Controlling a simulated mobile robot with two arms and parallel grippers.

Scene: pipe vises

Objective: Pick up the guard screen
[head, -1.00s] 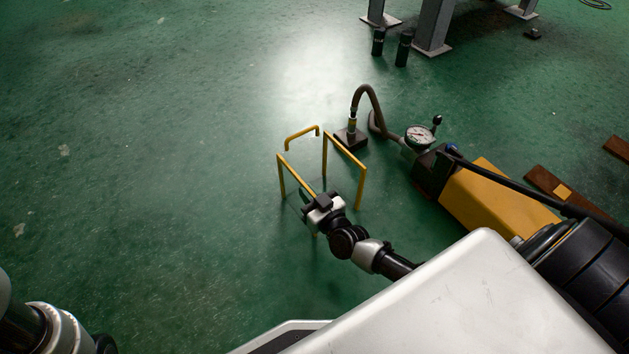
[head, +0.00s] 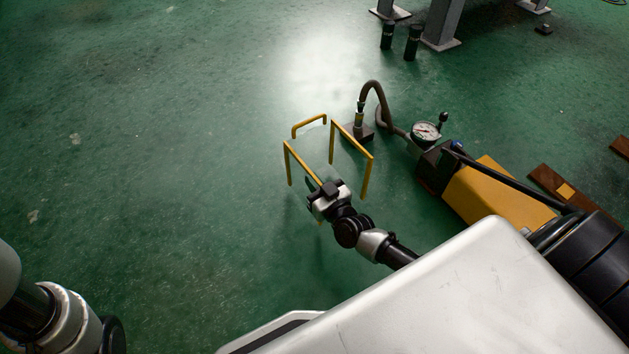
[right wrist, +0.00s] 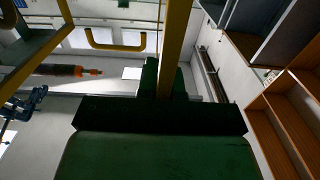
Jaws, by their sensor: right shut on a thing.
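The guard screen (head: 351,139) is a frame of thin yellow bars with legs and a yellow handle loop at its far end. In the head view it stands about upright, its leg ends seemingly a little above the green floor. My right gripper (head: 322,189) is shut on its near bar. In the right wrist view the yellow bar (right wrist: 175,45) runs up from between the dark jaws, with the yellow loop behind it. The jaws hide the gripped part. Of my left arm only links show at the lower left; its gripper is out of view.
A yellow hydraulic pump (head: 482,190) with a gauge (head: 426,132) and a bent hose (head: 373,88) stands just right of the screen. Grey legs (head: 443,25) and dark cylinders (head: 413,43) stand behind. A brown board (head: 546,181) lies at right. Floor to the left is clear.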

